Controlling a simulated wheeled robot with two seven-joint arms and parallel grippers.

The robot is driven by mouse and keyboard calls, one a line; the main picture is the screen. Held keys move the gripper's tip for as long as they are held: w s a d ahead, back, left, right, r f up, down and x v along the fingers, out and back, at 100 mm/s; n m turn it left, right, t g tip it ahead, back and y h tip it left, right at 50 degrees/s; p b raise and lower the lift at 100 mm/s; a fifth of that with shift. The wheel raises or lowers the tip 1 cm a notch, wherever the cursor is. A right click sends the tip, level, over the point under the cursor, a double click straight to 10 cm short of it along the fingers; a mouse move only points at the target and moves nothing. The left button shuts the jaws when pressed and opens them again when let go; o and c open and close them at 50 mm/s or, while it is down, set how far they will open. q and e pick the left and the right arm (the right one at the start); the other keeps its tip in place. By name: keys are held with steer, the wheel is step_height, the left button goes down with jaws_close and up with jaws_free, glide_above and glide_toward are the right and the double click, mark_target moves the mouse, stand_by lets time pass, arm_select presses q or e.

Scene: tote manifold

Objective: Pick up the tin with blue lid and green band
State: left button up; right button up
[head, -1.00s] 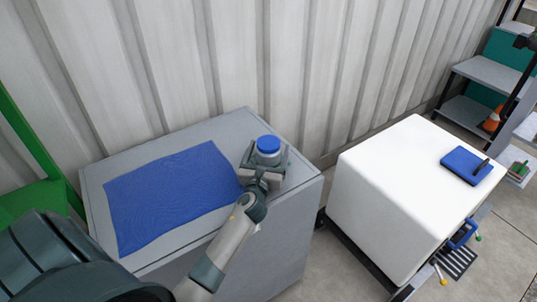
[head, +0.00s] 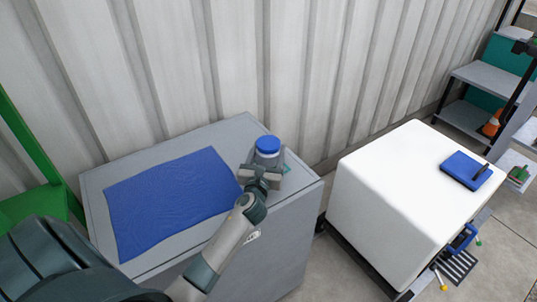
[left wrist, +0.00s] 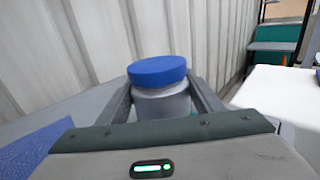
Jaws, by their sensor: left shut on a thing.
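The tin with the blue lid (head: 267,146) has a grey body and is at the right end of the grey cabinet top. My left gripper (head: 262,172) is shut on it, reaching from the front. In the left wrist view the tin (left wrist: 160,88) stands upright between the two fingers (left wrist: 161,104), with its lid above them. I see no green band on the visible part of the body; its lower part is hidden by the gripper. I cannot tell for sure whether its base is clear of the cabinet. My right gripper is not in view.
A blue cloth (head: 170,200) lies flat on the grey cabinet (head: 230,135). A corrugated wall (head: 240,60) stands close behind. A white block (head: 395,190) to the right carries a blue tray (head: 466,169). A green frame (head: 40,200) stands at the left.

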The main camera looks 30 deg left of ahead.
arm_select(q)
steer(key=shift+r, duration=0.6)
steer(key=d+r, duration=0.7)
steer(key=d, duration=0.4)
steer(key=shift+d+r+b, duration=0.25)
steer(key=shift+d+b, duration=0.1)
steer(key=shift+b, duration=0.05)
steer(key=s+d+m+h, duration=0.2)
steer(key=s+d, duration=0.3)
steer(key=s, duration=0.6)
steer(key=s+d+m+t+h, duration=0.1)
steer(key=s+d+h, duration=0.3)
steer(key=s, duration=0.6)
steer(key=shift+s+d+m+h, duration=0.35)
steer(key=shift+s+m+h, duration=0.05)
steer(key=shift+m, duration=0.3)
